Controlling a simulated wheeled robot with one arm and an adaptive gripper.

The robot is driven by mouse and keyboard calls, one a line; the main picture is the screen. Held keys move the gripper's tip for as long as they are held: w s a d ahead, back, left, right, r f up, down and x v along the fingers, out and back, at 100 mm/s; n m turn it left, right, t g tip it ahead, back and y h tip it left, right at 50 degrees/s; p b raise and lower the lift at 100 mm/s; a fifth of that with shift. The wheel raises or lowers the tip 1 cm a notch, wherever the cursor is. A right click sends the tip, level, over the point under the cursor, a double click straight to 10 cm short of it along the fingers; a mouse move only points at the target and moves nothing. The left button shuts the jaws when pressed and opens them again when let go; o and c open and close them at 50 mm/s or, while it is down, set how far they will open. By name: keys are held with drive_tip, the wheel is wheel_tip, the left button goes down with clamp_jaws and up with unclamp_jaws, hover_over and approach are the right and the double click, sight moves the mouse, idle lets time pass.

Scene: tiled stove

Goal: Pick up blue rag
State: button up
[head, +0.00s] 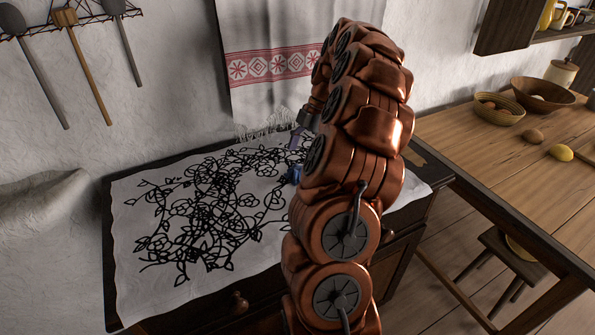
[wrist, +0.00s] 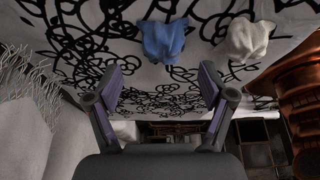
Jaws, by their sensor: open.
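The blue rag (wrist: 163,40) is a small crumpled cloth on the patterned white cloth, at the top middle of the wrist view. In the head view only a bit of the blue rag (head: 294,174) shows beside my arm. My gripper (wrist: 154,84) is open and empty, its two purple-padded fingers apart, with the rag showing above the gap between them. In the head view my gripper (head: 297,143) is mostly hidden behind my copper arm, close to the rag. I cannot tell the exact height above the rag.
A white crumpled rag (wrist: 247,40) lies right of the blue one. The patterned cloth (head: 140,290) covers a dark cabinet (head: 110,255). A fringed towel (head: 265,65) hangs on the wall behind. A wooden table (head: 480,150) with bowls and fruit stands at the right.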

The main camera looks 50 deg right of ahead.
sight(298, 167)
drive_tip(key=shift+s+a+f+p, duration=0.15)
drive_tip(key=shift+a+f+p, duration=0.15)
drive_tip(key=shift+f, duration=0.2)
drive_tip(key=shift+p+x, duration=0.5)
drive_tip(key=shift+x, duration=1.3)
drive_tip(key=c, duration=1.1)
wheel_tip(298, 167, up, 10)
drive_tip(key=shift+d+b, duration=0.1)
drive_tip(key=shift+b, duration=1.15)
drive_tip(key=o, duration=0.4)
drive_tip(key=shift+c, duration=0.2)
drive_tip(key=c, duration=0.4)
